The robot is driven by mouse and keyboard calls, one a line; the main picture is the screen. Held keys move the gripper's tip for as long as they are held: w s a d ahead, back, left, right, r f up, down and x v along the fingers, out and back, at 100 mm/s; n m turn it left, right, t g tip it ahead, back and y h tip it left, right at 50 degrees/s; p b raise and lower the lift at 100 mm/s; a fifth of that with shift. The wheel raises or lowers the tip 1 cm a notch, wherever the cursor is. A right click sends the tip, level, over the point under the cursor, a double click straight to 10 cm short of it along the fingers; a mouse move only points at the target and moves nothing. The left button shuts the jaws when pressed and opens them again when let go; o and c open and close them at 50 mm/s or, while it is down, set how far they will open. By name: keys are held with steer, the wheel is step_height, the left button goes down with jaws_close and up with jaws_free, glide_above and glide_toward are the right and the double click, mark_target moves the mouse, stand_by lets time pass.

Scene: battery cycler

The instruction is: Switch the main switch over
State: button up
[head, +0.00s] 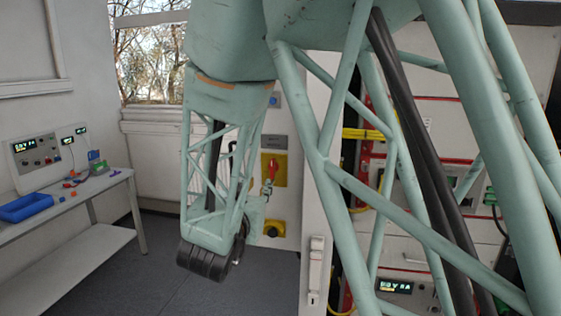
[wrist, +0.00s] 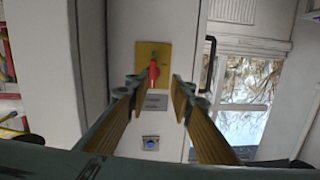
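The main switch is a red handle (wrist: 153,73) on a yellow plate (wrist: 143,55), fixed to a pale cabinet front. In the wrist view the handle stands upright. The red handle (head: 272,168) also shows in the head view on its yellow plate (head: 281,172), partly hidden by my arm. My gripper (wrist: 157,86) is open and empty. Its fingertips lie either side of the handle in the wrist view, seemingly short of it; I cannot tell the exact distance. In the head view I cannot make out the fingers behind my arm.
A grey label (wrist: 155,102) and a blue button (wrist: 150,142) share the panel. A yellow-based knob (head: 272,229) sits below the switch. A black door handle (wrist: 208,62) stands beside the panel. A bench (head: 90,189) with a blue bin (head: 28,208) is at left.

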mark_target(272, 168)
steer(key=shift+s+d+r+t+h+p, duration=0.15)
steer(key=shift+s+r+t+h+p, duration=0.1)
steer(key=shift+s, duration=0.25)
steer(key=shift+s+d+r+t+h+p, duration=0.15)
steer(key=shift+s+r+h+p, duration=0.1)
steer(key=shift+s, duration=0.25)
steer(key=shift+w, duration=0.15)
steer(key=shift+p+x, duration=1)
steer(key=shift+x, duration=5.7)
jaws_close()
